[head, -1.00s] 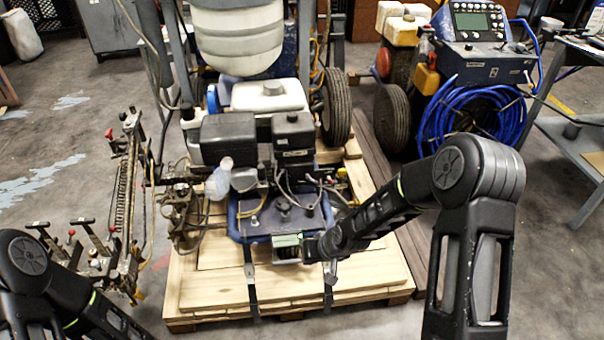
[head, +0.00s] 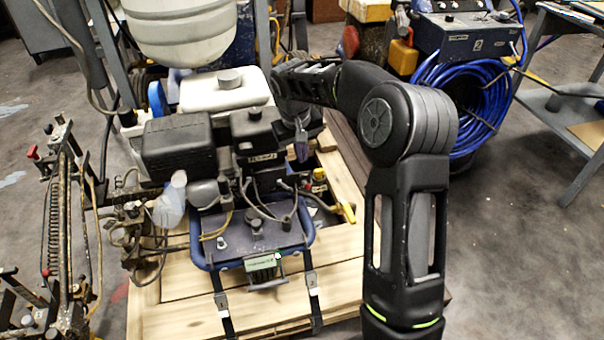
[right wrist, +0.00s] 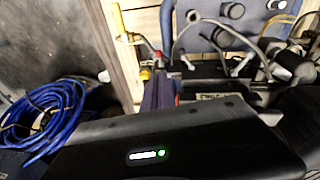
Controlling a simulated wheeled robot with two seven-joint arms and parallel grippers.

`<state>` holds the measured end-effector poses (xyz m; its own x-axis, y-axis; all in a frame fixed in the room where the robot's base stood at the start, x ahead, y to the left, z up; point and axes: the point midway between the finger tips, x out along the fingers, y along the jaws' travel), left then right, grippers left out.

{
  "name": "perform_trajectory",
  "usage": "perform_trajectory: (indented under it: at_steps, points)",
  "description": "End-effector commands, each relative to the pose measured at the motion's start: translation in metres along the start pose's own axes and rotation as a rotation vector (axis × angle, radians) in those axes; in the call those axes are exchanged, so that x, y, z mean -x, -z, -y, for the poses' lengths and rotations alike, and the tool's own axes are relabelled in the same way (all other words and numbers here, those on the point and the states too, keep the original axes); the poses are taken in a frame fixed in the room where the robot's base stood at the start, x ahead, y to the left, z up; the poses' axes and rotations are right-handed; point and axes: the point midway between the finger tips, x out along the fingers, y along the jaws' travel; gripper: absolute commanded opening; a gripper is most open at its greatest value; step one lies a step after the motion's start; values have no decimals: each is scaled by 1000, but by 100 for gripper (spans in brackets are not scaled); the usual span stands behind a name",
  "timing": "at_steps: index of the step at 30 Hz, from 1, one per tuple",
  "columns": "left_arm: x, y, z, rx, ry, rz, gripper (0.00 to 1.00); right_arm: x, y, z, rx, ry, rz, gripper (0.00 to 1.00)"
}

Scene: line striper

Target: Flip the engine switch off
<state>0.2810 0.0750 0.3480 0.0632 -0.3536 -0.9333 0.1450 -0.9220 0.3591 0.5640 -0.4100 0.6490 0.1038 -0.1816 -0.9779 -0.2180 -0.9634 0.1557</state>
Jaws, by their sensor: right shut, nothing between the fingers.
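The engine (head: 258,140) has black housings and a white tank, and sits on the blue-framed machine on the pallet. I cannot make out the engine switch for certain in either view. My right gripper (head: 302,152) is shut and empty, pointing down just right of the engine's black labelled box. In the right wrist view the fingers of my right gripper (right wrist: 158,92) show beside the same dark engine box (right wrist: 215,92); whether they touch it I cannot tell. My left gripper is out of view.
A yellow-handled valve (head: 347,211) and cables lie right of the engine. A blue hose coil (head: 470,105) hangs at the back right. The wooden pallet (head: 180,315) is below, with a metal side table (head: 575,100) at far right. Floor at right is clear.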

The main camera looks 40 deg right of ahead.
Motion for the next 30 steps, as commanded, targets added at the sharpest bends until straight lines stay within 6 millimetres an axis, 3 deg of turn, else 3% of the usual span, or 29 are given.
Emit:
perform_trajectory:
  at_steps: [10,22,30]
  points:
    - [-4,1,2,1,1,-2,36,-14,0,1,1,1,0,0]
    - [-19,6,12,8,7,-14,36,-79,-1,1,2,2,1,0]
    - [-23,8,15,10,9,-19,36,-100,0,1,2,2,-1,0]
